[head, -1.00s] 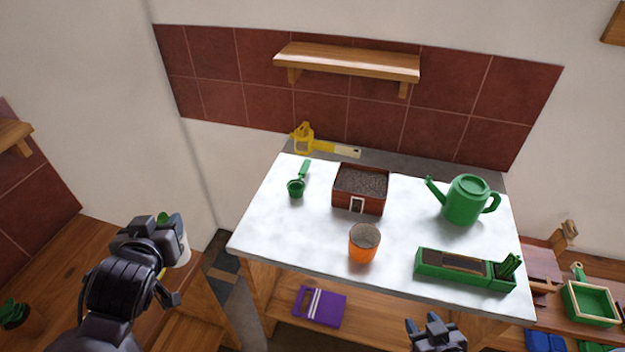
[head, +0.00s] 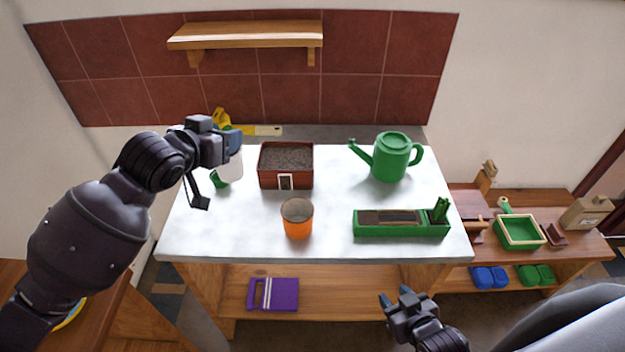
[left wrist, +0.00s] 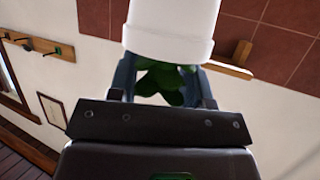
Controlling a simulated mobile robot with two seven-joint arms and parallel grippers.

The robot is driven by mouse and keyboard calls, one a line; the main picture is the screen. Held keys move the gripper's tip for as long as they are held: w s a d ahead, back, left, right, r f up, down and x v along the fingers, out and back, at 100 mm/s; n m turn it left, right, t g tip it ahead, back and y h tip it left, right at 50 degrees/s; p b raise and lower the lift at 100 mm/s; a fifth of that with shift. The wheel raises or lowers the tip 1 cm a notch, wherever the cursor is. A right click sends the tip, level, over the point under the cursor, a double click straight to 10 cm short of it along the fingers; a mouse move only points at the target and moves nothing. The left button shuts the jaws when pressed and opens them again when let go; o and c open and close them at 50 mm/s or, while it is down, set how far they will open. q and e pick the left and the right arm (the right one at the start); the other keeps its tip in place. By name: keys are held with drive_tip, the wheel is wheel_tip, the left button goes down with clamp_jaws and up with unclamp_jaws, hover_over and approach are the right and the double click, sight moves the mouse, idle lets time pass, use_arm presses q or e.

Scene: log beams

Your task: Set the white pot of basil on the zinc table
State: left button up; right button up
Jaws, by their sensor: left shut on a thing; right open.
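The white pot of basil (left wrist: 170,28) is held between the fingers of my left gripper (left wrist: 165,75) in the left wrist view, with green leaves (left wrist: 168,84) showing between the fingers. In the head view the white pot (head: 231,165) shows partly behind my left gripper (head: 222,150), over the left part of the zinc table (head: 245,235). Whether the pot touches the table top cannot be told. My right gripper (head: 400,302) is open and empty, low in front of the table's front edge.
On the table stand a brown soil box (head: 286,166), an orange pot (head: 297,218), a green watering can (head: 391,158) and a green planter tray (head: 402,224). The front left of the top is clear. A purple item (head: 273,294) lies on the lower shelf.

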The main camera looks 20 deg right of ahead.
use_arm(q)
drive_tip(key=shift+w+d, duration=0.15)
drive_tip(key=shift+d, duration=0.05)
drive_tip(key=shift+f, duration=0.3)
wheel_tip(320, 180, down, 19)
drive_tip(key=shift+f+b, duration=0.2)
drive_tip(key=shift+b, duration=1.05)
use_arm(e)
drive_tip(key=shift+g, duration=0.3)
drive_tip(key=f, duration=0.1)
drive_tip(key=s+f, duration=0.1)
drive_tip(key=f, duration=0.2)
drive_tip(key=shift+s+d, duration=0.15)
drive_tip(key=shift+s, duration=0.2)
use_arm(q)
drive_tip(key=o, duration=1.2)
drive_tip(key=shift+f, duration=0.1)
drive_tip(key=shift+o, duration=0.5)
use_arm(e)
drive_tip(key=shift+w+r, duration=0.1)
drive_tip(key=shift+w, duration=0.15)
